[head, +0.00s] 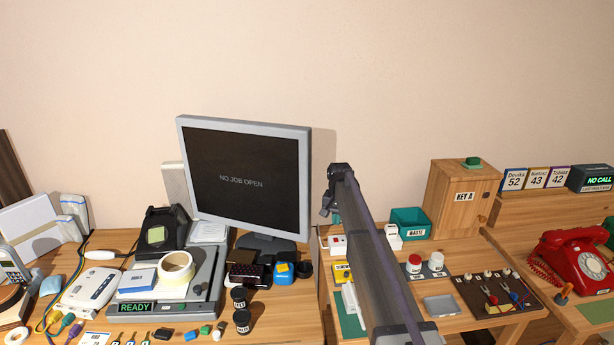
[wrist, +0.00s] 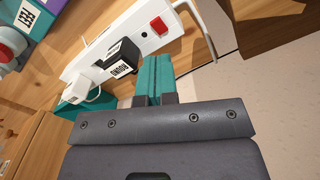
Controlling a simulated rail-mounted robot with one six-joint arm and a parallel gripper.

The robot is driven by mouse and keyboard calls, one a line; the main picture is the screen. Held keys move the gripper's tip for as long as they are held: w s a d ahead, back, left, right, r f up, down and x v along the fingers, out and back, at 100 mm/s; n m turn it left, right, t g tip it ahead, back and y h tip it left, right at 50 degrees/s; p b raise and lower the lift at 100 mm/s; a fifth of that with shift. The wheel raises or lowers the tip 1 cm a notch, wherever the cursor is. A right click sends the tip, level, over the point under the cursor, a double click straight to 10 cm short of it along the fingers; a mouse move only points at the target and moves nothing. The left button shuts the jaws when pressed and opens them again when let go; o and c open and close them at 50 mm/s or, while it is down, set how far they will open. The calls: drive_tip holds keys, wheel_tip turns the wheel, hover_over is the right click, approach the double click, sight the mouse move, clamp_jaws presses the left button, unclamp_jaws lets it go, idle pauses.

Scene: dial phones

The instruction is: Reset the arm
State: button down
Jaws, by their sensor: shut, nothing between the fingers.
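In the wrist view my gripper (wrist: 154,84) shows its two teal fingers side by side, shut with nothing between them. The fingers point toward a white power strip (wrist: 150,30) with a red switch; no contact is visible. In the head view my arm rises from the bottom edge to a dark joint near the middle. The fingers are mostly hidden behind the arm there.
A black plug labelled ROUND (wrist: 122,57) and a white plug (wrist: 80,90) sit at the strip. In the head view a monitor (head: 242,180) stands left of my arm. A teal waste bin (head: 410,224), wooden key cabinet (head: 460,200) and red dial phone (head: 572,262) stand right.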

drive_tip(key=s+r+n+p, duration=0.2)
drive_tip(key=s+r+n, duration=0.1)
drive_tip(key=s, duration=3.9)
drive_tip(key=shift+n+p, duration=0.4)
drive_tip(key=shift+n, duration=0.4)
